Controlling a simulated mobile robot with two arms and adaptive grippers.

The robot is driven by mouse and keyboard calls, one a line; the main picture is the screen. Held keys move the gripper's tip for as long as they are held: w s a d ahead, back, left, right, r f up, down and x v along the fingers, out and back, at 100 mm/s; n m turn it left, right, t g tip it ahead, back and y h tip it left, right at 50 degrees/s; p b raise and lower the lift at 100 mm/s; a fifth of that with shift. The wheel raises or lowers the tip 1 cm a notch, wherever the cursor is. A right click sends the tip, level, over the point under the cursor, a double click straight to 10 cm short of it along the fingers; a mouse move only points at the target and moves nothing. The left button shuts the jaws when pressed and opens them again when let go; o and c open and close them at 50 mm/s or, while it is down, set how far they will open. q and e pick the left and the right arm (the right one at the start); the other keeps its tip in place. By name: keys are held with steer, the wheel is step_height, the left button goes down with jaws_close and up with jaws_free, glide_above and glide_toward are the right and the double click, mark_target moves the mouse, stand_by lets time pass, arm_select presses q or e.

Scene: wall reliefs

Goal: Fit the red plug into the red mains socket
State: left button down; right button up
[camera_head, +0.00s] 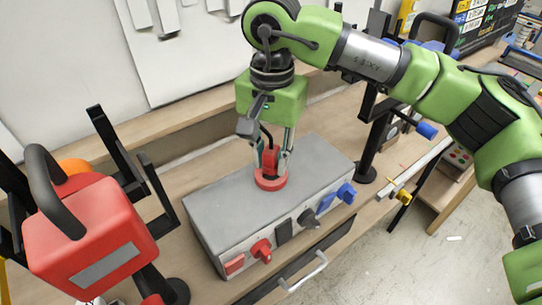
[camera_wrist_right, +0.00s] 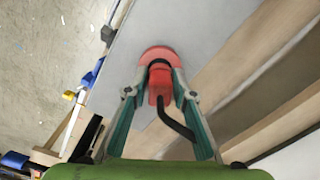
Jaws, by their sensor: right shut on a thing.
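The red plug (camera_head: 270,158) is upright between the fingers of my right gripper (camera_head: 271,162), which is shut on it. A black cable leaves its top. The red mains socket (camera_head: 270,183) is a round red piece on top of the grey box (camera_head: 215,195). The plug's lower end is at the socket; I cannot tell how deep it sits. In the right wrist view the plug (camera_wrist_right: 160,85) is between the teal fingers of the gripper (camera_wrist_right: 160,70), and the socket's rim (camera_wrist_right: 158,52) shows beyond the tips. My left gripper is out of view.
The box's front carries a red fitting (camera_head: 261,250), dark ones (camera_head: 308,218) and a blue one (camera_head: 346,193). A red case with a black handle (camera_head: 90,235) stands at left. A black post (camera_head: 372,140) stands right of the box. The wooden bench (camera_head: 170,170) is clear behind the box.

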mark_target(271, 149)
steer(key=shift+f+b, duration=0.85)
steer(key=shift+f, duration=0.15)
steer(key=o, duration=1.2)
steer(key=shift+r, duration=0.1)
step_height(271, 149, up, 12)
